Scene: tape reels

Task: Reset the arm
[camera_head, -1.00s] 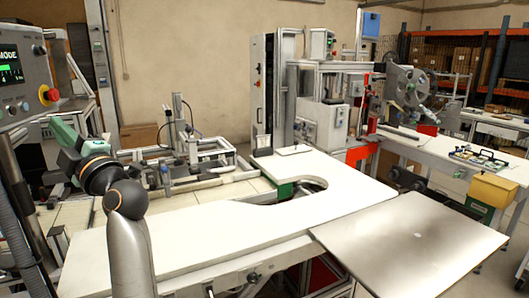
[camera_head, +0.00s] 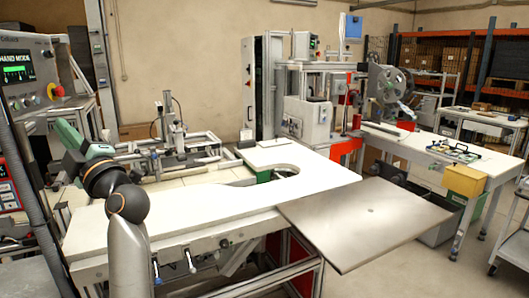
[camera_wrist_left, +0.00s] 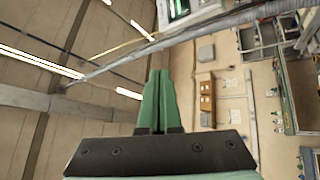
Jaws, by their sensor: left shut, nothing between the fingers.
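My left arm comes in at the lower left of the head view, its grey forearm rising in front of the white worktable (camera_head: 200,220). My left gripper (camera_head: 68,132) is at the upper end of that arm, with a green body, turned away to the upper left beyond the table's left end. In the left wrist view its two green fingers (camera_wrist_left: 160,75) lie together, shut and empty, pointing up toward ceiling beams and lamps. My right gripper is not in view.
A control panel (camera_head: 25,75) with a red button stands close at the left. A metal plate (camera_head: 370,225) juts from the table's right. A machine (camera_head: 310,115) and a reel (camera_head: 388,88) stand behind. A yellow bin (camera_head: 464,181) hangs at the right. Open floor lies at lower right.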

